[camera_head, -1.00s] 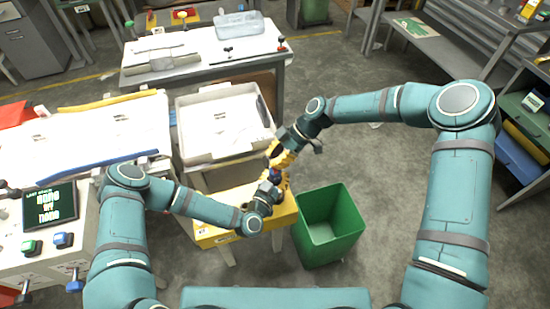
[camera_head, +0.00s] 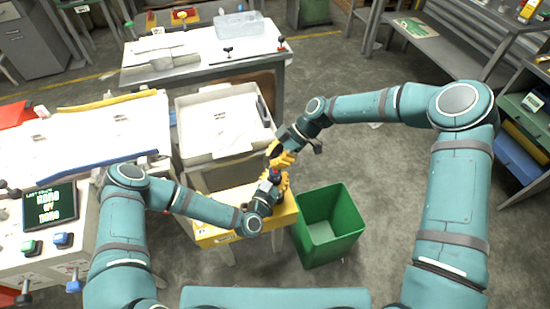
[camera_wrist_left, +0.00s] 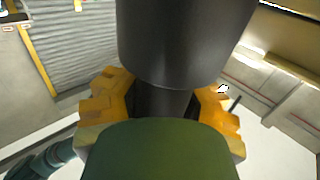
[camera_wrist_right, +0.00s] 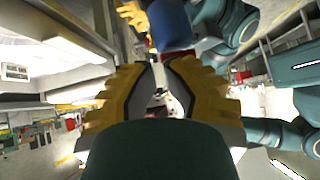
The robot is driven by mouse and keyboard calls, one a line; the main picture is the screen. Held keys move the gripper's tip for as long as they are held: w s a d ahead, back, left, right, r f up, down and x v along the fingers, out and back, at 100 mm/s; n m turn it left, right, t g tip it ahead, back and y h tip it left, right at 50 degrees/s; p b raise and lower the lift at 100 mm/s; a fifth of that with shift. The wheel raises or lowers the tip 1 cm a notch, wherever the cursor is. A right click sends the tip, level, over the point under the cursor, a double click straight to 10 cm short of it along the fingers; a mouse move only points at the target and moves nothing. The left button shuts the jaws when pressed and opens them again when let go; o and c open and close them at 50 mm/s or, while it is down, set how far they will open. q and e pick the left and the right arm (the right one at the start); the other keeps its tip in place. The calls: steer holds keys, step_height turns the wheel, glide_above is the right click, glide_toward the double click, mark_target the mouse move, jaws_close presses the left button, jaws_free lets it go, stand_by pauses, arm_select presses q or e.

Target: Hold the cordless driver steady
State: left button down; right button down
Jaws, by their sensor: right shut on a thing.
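The cordless driver (camera_head: 276,174), dark with blue and red parts, is between my grippers over the yellow stand and is mostly hidden in the head view. My left gripper (camera_wrist_left: 165,105) has its yellow fingers on both sides of a dark neck, below a wide dark cylinder (camera_wrist_left: 185,40), and looks shut on it. My right gripper (camera_wrist_right: 160,85) is just above the left one in the head view, its fingers close together. What lies between them is hard to make out. A blue body with a red rim (camera_wrist_right: 172,28) shows just beyond its fingertips.
A yellow-topped stand (camera_head: 215,234) is below the grippers. A green bin (camera_head: 330,225) stands to its right. A white tray (camera_head: 190,125) is behind, and a white bench (camera_head: 70,135) with a blue strip is at left. Open floor lies behind the bin.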

steer(key=shift+s+d+f, duration=0.1)
steer(key=shift+s+f, duration=0.2)
steer(key=shift+f, duration=0.15)
steer(key=shift+s+d+r, duration=0.1)
steer(key=shift+s, duration=0.6)
steer(key=shift+r, duration=0.45)
steer(key=r, duration=0.4)
steer(key=shift+s+d, duration=0.25)
steer(key=shift+d, duration=0.1)
steer(key=d+r, duration=0.6)
steer(key=shift+w+d+r, duration=0.25)
steer(key=shift+w+r, duration=0.1)
steer(key=shift+w, duration=0.1)
